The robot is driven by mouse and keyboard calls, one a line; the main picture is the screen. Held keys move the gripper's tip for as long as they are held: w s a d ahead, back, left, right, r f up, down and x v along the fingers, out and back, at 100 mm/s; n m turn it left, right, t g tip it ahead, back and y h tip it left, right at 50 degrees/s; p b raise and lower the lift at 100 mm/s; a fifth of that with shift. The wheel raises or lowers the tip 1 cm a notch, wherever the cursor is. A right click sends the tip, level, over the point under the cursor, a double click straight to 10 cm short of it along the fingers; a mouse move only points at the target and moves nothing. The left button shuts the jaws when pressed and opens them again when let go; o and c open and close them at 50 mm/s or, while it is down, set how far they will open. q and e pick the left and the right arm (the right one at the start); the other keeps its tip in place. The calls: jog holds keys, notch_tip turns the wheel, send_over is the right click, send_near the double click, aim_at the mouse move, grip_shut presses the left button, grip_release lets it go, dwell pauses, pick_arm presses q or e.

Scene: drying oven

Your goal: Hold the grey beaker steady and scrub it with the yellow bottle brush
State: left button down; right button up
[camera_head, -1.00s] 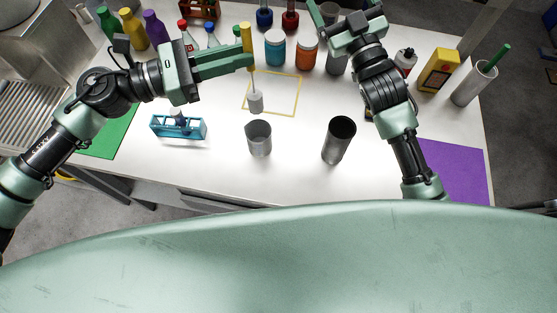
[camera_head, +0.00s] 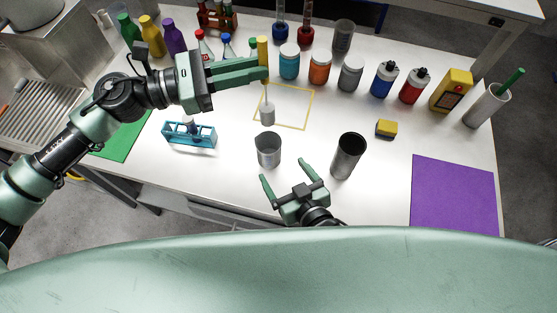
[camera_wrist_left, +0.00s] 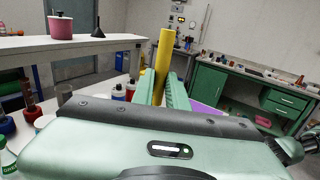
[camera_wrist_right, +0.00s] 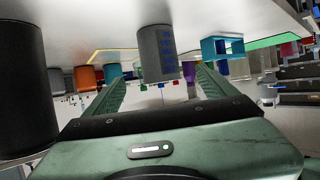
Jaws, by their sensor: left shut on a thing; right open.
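The grey beaker (camera_head: 269,151) stands upright near the front middle of the table, and it shows with blue marks in the right wrist view (camera_wrist_right: 156,52). My left gripper (camera_head: 263,70) is shut on the yellow handle of the bottle brush (camera_head: 262,50). The brush hangs upright, its pale head (camera_head: 267,114) down, behind the beaker in the head view and apart from it. The handle also shows in the left wrist view (camera_wrist_left: 163,62). My right gripper (camera_head: 284,170) is open and empty. Its fingers point at the beaker from the front, with the beaker just beyond the fingertips.
A dark cylinder (camera_head: 348,156) stands close to the right of the beaker and right gripper. A blue rack (camera_head: 190,136) stands to the left. A yellow outlined square (camera_head: 305,108), a yellow sponge (camera_head: 386,128) and a purple mat (camera_head: 452,190) lie on the table. Several bottles and jars line the back.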

aim_at(265, 143)
jog(key=x, duration=1.1)
jog(key=shift+w, duration=0.1)
jog(key=c, duration=1.7)
jog(key=shift+o, duration=0.2)
